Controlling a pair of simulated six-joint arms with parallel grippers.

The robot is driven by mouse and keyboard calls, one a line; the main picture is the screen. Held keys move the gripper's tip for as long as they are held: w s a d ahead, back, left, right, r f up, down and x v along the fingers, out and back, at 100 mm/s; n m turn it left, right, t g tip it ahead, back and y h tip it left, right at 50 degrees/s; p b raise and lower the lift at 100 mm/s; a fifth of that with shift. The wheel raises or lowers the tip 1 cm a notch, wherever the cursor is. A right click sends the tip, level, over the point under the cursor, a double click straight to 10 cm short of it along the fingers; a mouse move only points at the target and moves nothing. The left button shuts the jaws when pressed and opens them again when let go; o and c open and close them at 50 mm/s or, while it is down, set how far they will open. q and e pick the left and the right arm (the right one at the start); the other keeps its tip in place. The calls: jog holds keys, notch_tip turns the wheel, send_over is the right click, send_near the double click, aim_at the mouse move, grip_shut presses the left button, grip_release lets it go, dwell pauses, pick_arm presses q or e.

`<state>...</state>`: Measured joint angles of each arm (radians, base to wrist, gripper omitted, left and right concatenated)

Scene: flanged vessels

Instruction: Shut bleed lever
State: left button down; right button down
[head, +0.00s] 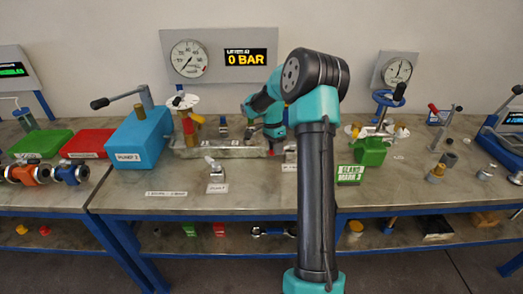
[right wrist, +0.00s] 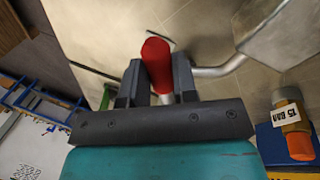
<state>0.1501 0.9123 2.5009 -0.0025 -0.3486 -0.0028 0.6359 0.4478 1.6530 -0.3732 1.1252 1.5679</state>
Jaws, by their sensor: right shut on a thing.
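The bleed lever has a red grip (right wrist: 156,60) on a pale metal stem in the right wrist view. My right gripper (right wrist: 157,86) is shut on it, with one dark finger on each side of the red grip. In the head view my right gripper (head: 273,134) is small and partly hidden by my own arm, at the right part of the grey metal vessel assembly (head: 215,152). The lever's full angle is hard to tell. My left gripper is not in view.
A display (head: 246,58) reads 0 BAR beside a round gauge (head: 188,58). A blue pump box (head: 138,138) with a handle stands left of the vessel. A fitting marked 15 BAR (right wrist: 291,116) is near the lever. A green block (head: 371,151) stands to the right.

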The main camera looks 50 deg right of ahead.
jog(key=shift+w+d+m, duration=0.35)
jog(key=shift+w+m, duration=0.2)
jog(key=shift+m, duration=0.35)
jog(key=shift+w+d+m+t+y, duration=0.3)
jog(key=shift+w+d+m, duration=0.15)
jog(key=shift+m, duration=0.5)
jog(key=shift+w+d+m+t+y, duration=0.2)
jog(key=shift+w+d+m+y, duration=0.15)
jog(key=shift+m, duration=0.6)
jog(key=shift+r, duration=0.1)
jog(key=c, duration=0.9)
grip_release()
jog(key=v, duration=1.7)
jog(key=shift+r, duration=0.15)
jog(key=shift+w, duration=0.1)
